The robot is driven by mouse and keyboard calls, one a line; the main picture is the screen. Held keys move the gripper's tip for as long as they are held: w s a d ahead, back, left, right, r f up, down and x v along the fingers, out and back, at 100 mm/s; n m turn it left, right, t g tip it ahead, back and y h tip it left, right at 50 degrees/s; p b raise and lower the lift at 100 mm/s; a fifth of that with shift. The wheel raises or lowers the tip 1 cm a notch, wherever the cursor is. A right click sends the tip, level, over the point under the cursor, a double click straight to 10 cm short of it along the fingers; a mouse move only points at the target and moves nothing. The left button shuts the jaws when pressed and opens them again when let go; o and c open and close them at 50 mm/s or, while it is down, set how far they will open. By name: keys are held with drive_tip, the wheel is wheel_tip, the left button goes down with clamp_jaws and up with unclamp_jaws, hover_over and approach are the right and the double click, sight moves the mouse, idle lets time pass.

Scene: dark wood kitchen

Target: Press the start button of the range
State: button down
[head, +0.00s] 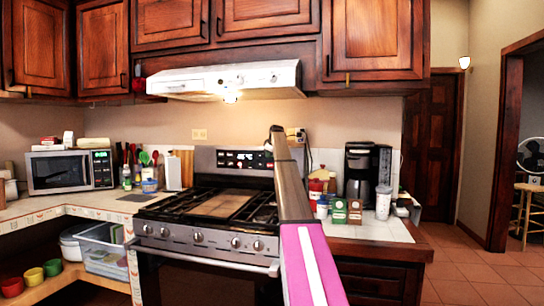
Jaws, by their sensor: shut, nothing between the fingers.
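The range (205,225) stands in the middle of the head view, with a black cooktop, grates and several front knobs. Its raised back panel (207,160) carries a dark control display (240,159) with small lit marks. The start button is too small to pick out. My arm rises from the bottom right and crosses in front of the range's right side. Its dark far end overlaps the right end of the back panel in the picture; whether it touches cannot be told. I cannot make out my gripper's fingers.
A range hood (230,80) hangs above. A microwave (70,171) and utensils stand on the left counter. Open tiled floor (480,270) lies at the right.

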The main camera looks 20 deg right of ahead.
drive_tip(key=v, duration=1)
drive_tip(key=shift+s+a, duration=0.3)
